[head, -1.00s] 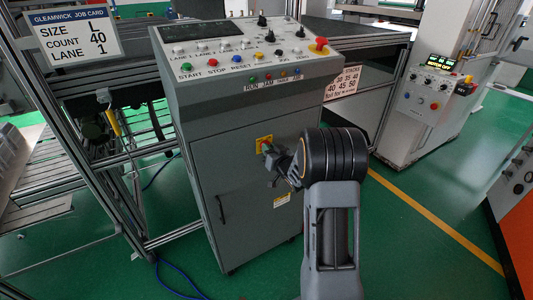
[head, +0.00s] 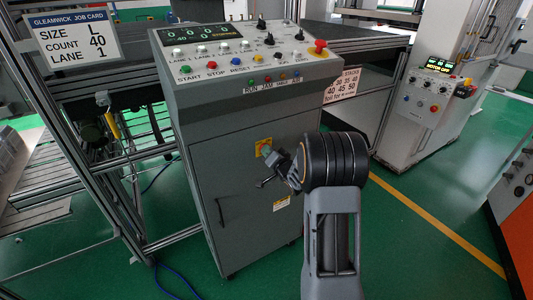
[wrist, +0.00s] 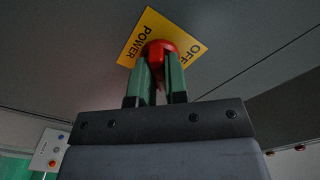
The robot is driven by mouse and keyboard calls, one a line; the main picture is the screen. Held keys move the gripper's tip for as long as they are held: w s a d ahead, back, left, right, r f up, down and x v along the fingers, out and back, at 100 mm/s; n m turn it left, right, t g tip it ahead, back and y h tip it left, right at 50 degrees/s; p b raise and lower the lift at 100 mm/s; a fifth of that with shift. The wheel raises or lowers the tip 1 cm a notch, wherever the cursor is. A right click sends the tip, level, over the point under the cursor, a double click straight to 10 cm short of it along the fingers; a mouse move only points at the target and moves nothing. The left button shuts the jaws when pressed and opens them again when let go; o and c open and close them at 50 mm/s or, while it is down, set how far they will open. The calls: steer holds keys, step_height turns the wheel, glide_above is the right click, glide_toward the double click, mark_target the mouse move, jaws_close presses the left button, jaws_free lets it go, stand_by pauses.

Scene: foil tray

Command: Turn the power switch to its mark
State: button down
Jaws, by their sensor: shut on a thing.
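The power switch is a red knob (wrist: 165,47) on a yellow plate (wrist: 143,27) lettered POWER and OFF. In the wrist view the plate looks tilted and the knob's mark is hidden. My gripper (wrist: 160,72) has its two green fingers shut on the red knob, one on each side. In the head view the yellow plate (head: 262,143) sits on the upper front of the grey cabinet (head: 235,130), and my gripper (head: 268,156) covers most of the switch. The cabinet's display (head: 200,33) is lit with digits.
Buttons and knobs, including a red mushroom button (head: 319,46), line the cabinet's sloped top. A door handle (head: 220,211) is low on its front. A job card (head: 75,37) stands at left, another control panel (head: 428,88) at right.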

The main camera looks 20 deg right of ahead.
steer(key=shift+s+a+f, duration=0.1)
steer(key=shift+a+f, duration=0.1)
steer(key=shift+f, duration=0.2)
steer(key=c, duration=1.3)
jaws_free()
steer(key=shift+a+r, duration=0.1)
steer(key=shift+o, duration=0.8)
steer(key=shift+d+r, duration=0.15)
steer(key=shift+d, duration=0.05)
steer(key=s+d, duration=0.1)
steer(key=s, duration=1.2)
steer(key=shift+s+d+b, duration=0.3)
steer(key=shift+b, duration=0.05)
